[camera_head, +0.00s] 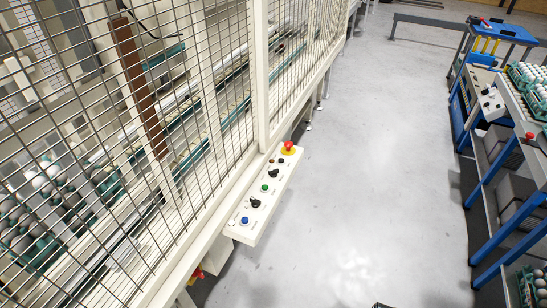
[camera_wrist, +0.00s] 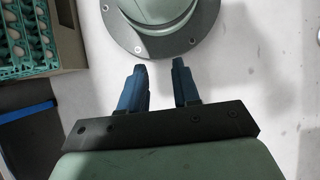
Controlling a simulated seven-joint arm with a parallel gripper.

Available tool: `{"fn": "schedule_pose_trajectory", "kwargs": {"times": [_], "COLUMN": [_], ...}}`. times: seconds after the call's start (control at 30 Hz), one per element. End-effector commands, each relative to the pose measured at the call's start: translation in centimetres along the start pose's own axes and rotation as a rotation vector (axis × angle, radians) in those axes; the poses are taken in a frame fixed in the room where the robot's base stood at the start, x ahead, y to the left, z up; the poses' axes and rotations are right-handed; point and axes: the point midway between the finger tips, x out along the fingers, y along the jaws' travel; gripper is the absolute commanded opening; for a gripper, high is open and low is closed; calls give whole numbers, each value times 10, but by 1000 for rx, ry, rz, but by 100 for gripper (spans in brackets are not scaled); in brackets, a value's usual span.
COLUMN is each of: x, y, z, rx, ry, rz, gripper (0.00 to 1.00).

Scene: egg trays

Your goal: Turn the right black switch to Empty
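A white control panel (camera_head: 262,205) is fixed along the outside of the mesh fence in the head view. It carries two black switches; the one farther right (camera_head: 273,173) lies between a green button (camera_head: 265,188) and the red emergency button. The other black switch (camera_head: 255,203) lies between the green and a blue button (camera_head: 245,220). The switch positions and labels are too small to read. My gripper (camera_wrist: 160,76) has two blue fingers standing apart with nothing between them in the wrist view. The panel is not in the wrist view.
A red emergency button (camera_head: 288,147) on yellow sits at the panel's far end. The mesh fence (camera_head: 225,110) encloses conveyors and eggs at left. Blue racks (camera_head: 490,225) with egg trays stand at right. The grey floor between is clear. Egg trays (camera_wrist: 42,38) show in the wrist view.

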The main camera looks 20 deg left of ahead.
Motion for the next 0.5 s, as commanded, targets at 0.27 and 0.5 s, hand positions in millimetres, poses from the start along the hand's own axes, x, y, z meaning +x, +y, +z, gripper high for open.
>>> {"fn": "schedule_pose_trajectory", "kwargs": {"times": [0.27,0.5], "x": [-73,-141], "y": [0,-2], "z": [-52,-88], "rx": [-1,-14], "ry": [146,267], "rz": [0,3], "gripper": [36,36]}}
